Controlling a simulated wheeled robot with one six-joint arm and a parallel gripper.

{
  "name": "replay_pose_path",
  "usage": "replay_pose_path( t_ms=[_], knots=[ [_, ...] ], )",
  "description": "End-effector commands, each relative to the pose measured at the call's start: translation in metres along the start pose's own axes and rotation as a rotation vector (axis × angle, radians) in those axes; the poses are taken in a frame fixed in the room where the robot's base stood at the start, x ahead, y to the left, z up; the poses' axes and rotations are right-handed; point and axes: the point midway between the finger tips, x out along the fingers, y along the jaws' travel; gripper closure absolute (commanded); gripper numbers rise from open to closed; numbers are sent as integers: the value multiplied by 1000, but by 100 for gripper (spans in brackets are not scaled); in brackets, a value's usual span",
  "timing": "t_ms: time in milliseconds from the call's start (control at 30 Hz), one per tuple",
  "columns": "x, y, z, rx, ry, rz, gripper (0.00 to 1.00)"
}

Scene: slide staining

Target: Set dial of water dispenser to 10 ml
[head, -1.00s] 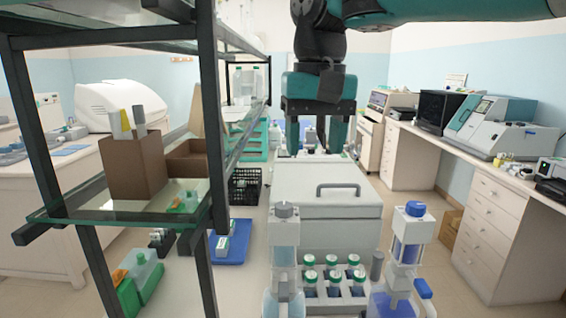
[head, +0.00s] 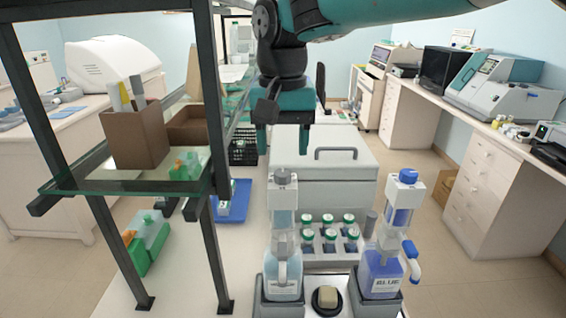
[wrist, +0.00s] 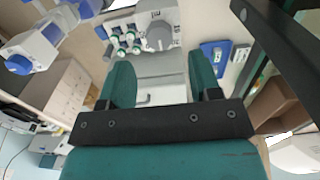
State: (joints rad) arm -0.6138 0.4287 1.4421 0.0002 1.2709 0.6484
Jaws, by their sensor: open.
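The water dispenser (head: 284,250) stands at the bottom middle of the head view, a clear bottle with a grey-white upright pump. Its grey dial (head: 283,176) is on top; the dial setting is too small to read. In the wrist view the grey round dial (wrist: 159,36) appears at the top, beyond the fingertips. My gripper (head: 284,148) hangs above the bench, behind the dispenser in the head view. In the wrist view my gripper (wrist: 160,62) has its two teal fingers spread wide with nothing between them, apart from the dial.
A blue-capped dispenser (head: 382,262) stands to the right. A rack of green-capped bottles (head: 330,250) sits between and behind them. A grey box with a handle (head: 345,185) is behind. A dark-framed shelf (head: 215,130) rises on the left.

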Motion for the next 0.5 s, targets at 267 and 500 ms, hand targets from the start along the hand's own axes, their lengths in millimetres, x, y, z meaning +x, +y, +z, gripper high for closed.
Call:
replay_pose_path(
  t_ms=[267, 500],
  knots=[
    [40, 0, 0, 0, -2, 1, 43],
    [49, 0, 0, -1, 0, 0, 43]
  ],
)
